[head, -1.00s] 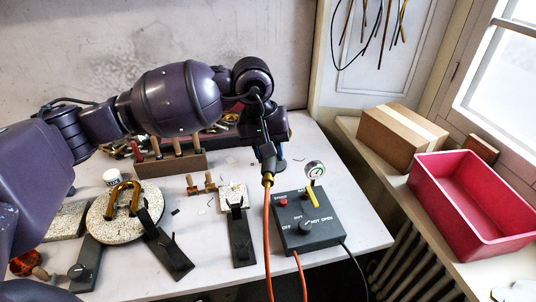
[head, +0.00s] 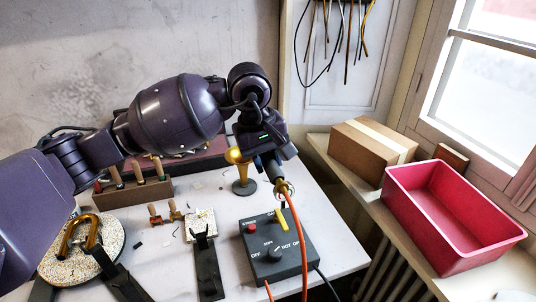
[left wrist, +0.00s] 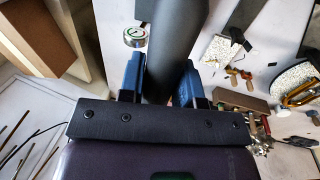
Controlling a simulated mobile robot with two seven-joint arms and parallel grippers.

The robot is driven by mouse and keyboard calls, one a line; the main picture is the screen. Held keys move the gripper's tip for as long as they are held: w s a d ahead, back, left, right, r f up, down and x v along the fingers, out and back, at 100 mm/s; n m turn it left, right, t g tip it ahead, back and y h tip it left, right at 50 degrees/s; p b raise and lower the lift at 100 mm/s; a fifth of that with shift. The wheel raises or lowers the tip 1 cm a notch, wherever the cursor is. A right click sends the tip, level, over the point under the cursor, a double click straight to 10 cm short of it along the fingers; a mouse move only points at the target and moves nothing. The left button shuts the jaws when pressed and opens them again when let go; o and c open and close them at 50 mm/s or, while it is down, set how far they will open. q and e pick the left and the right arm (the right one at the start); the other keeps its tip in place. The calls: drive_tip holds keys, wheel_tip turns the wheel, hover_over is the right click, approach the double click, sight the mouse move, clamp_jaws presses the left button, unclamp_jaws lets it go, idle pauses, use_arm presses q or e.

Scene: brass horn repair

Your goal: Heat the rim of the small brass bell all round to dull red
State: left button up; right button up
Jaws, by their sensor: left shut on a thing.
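The small brass bell (head: 241,168) stands on a round dark base on the table, flared end up. It looks golden; I see no red glow on its rim. My left gripper (head: 267,160) is just to the right of the bell in the head view, shut on a dark cylindrical torch handle (head: 271,168). An orange hose leaves the handle's near end through a brass fitting. In the left wrist view the handle (left wrist: 175,45) lies between the blue fingers (left wrist: 162,85). The torch's tip and any flame are hidden. My right gripper is not in view.
A wooden tool block (head: 140,190) and round speckled board (head: 112,232) are left. A pink tray (head: 440,250) sits on the sill.

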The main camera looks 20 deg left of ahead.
use_arm(q)
wheel_tip(320, 180, down, 8)
drive_tip(key=w+a+b, duration=0.1)
drive_tip(key=w+b, duration=0.1)
drive_tip(key=b, duration=0.1)
drive_tip(key=shift+w+a+f, duration=0.2)
drive_tip(key=shift+w+a, duration=0.1)
drive_tip(key=shift+a, duration=0.05)
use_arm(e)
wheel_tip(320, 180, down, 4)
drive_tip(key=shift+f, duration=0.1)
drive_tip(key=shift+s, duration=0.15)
use_arm(q)
drive_tip(key=shift+b, duration=0.35)
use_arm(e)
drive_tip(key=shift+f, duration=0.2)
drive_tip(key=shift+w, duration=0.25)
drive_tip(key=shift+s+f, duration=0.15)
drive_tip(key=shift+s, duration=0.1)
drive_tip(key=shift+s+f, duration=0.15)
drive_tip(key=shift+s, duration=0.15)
